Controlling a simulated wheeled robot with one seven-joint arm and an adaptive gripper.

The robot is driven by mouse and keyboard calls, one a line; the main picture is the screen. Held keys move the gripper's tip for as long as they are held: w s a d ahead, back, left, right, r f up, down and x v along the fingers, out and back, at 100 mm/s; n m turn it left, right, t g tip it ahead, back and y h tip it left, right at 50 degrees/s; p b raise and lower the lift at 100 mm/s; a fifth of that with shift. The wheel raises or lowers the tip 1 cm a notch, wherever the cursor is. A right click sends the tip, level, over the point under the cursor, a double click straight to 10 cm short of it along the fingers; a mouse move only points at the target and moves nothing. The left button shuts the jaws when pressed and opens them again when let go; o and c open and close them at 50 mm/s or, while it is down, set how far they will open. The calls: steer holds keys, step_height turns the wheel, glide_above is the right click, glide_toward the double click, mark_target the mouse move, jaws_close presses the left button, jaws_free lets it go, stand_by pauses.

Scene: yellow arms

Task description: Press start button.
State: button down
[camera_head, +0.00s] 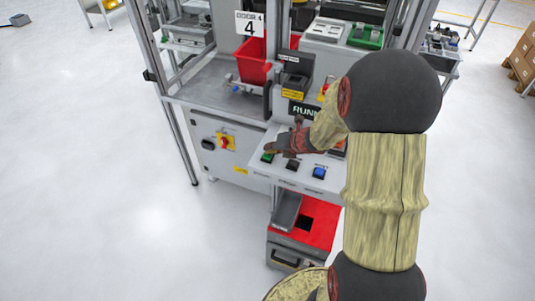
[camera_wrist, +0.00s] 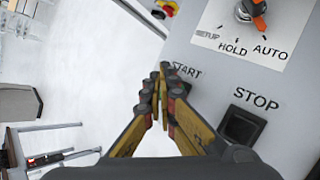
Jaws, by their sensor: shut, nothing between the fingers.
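The green start button (camera_head: 267,157) is at the left end of a sloped grey control panel (camera_head: 305,181). My gripper (camera_head: 269,148) is shut and empty, with its fingertips right at the green button. I cannot tell whether they touch it. In the wrist view my gripper (camera_wrist: 162,70) points at the START label (camera_wrist: 186,70), and its fingers hide the button. The black stop button (camera_wrist: 242,126) is to the right of my fingers, and it also shows in the head view (camera_head: 292,165).
A blue button (camera_head: 319,172) is right of the black one. A selector knob (camera_wrist: 250,10) marked SETUP, HOLD, AUTO is near the buttons. A dark display (camera_head: 303,110) reads "RUNN", partly hidden by my arm. A red bin (camera_head: 253,61) stands behind.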

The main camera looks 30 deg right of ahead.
steer(key=shift+r, duration=0.5)
step_height(320, 180, up, 5)
steer(key=p, duration=0.5)
steer(key=shift+r, duration=0.1)
stand_by(0.6)
